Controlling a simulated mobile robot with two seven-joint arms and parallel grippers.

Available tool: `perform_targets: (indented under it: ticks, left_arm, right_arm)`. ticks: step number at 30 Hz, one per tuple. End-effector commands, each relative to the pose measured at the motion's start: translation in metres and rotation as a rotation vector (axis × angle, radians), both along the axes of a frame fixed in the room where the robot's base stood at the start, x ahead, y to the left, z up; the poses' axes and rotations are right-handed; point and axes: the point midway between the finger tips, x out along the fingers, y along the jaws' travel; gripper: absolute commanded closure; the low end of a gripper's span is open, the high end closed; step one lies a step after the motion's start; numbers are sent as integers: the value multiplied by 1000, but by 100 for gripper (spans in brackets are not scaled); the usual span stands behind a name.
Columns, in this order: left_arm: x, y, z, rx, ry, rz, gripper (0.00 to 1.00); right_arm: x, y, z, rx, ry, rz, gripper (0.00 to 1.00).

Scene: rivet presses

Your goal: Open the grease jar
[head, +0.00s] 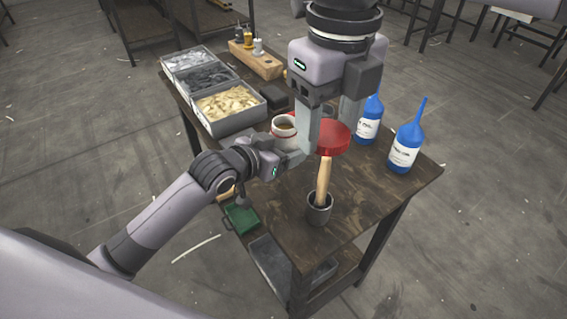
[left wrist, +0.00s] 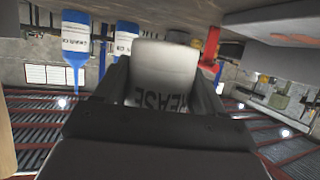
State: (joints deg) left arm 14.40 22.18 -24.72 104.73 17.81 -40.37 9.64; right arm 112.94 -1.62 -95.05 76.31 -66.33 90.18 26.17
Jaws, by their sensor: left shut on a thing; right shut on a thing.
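In the left wrist view the jar (left wrist: 163,70) fills the space between the fingers, with part of the word GREASE readable. Part of the jar's lower body is hidden by my left gripper.
A dark pot (head: 319,210) with a wooden-handled tool stands near the table's front. Two blue bottles (head: 405,150) (head: 369,122) stand at the right. Grey bins (head: 228,104) of small parts line the left edge. A wooden block (head: 256,63) with small tools is at the back.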

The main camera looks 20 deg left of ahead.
Motion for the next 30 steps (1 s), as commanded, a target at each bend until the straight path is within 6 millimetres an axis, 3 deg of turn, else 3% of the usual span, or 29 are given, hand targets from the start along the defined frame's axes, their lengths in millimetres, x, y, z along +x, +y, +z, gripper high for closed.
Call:
perform_targets:
  ticks: [9, 22, 23, 24, 25, 30]
  left_arm:
    - [0, 0, -40, 0, -1, 0, 100]
    - [0, 0, -46, -1, -3, -1, 100]
    - [0, 0, -47, 0, 0, -1, 24]
    - [0, 0, -47, 0, 0, -1, 11]
    - [0, 0, -47, 1, 1, -1, 5]
    - [-1, 0, -47, 0, 1, -1, 5]
  right_arm:
    - [0, 0, -6, 0, 0, 0, 78]
    - [0, 0, -7, 0, 0, 0, 78]
    - [0, 0, -6, 0, 0, 0, 78]
    - [0, 0, -6, 0, 0, 0, 78]
    - [0, 0, -6, 0, 0, 0, 78]
    - [0, 0, -6, 0, 0, 0, 78]
